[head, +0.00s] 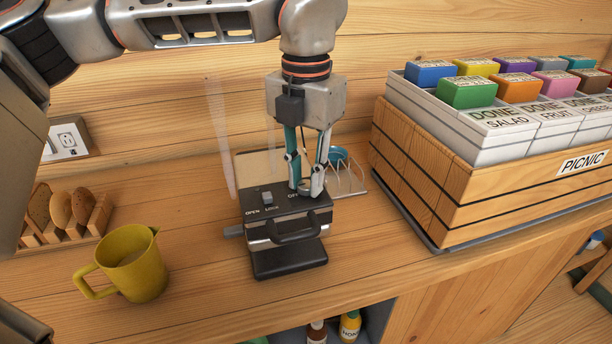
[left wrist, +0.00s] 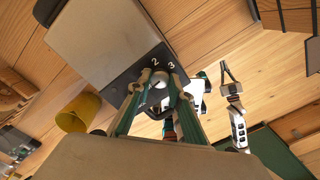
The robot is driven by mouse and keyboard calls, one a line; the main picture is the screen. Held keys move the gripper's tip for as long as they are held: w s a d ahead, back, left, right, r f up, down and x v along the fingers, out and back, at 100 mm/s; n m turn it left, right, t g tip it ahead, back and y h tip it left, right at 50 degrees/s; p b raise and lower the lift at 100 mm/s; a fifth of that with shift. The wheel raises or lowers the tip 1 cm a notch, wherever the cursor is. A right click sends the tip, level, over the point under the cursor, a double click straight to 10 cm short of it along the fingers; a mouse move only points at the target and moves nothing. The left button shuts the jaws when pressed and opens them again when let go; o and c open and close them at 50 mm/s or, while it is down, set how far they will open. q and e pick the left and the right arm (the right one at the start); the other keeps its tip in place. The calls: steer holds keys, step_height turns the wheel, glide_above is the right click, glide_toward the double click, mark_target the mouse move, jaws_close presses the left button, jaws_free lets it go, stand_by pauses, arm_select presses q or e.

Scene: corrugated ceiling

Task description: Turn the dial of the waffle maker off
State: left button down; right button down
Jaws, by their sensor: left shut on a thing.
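The black waffle maker (head: 288,262) stands on the wooden counter, its OPEN and LOCK labels facing me. Its lid also shows in the left wrist view (left wrist: 100,35). My left gripper (head: 305,192) comes down from above onto the right part of its top panel, beside the partly covered OFF label. In the left wrist view, my left fingertips (left wrist: 158,88) are shut on the round grey dial (left wrist: 158,80), beside the numbers 2 and 3. The fingers hide the dial in the head view, and its pointer cannot be read.
A wooden PICNIC crate (head: 430,190) with white boxes and coloured blocks stands close on the right. A wire rack with a blue item (head: 338,154) is just behind the gripper. A yellow jug (head: 135,265) and a toast rack (head: 100,215) stand left. Counter between jug and waffle maker is clear.

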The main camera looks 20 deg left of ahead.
mark_target(306, 184)
arm_select(q)
steer(key=shift+n, duration=0.5)
steer(key=c, duration=1.8)
jaws_free()
steer(key=shift+r, duration=0.1)
step_height(306, 184, up, 12)
steer(key=shift+f, duration=0.1)
steer(key=shift+s, duration=0.1)
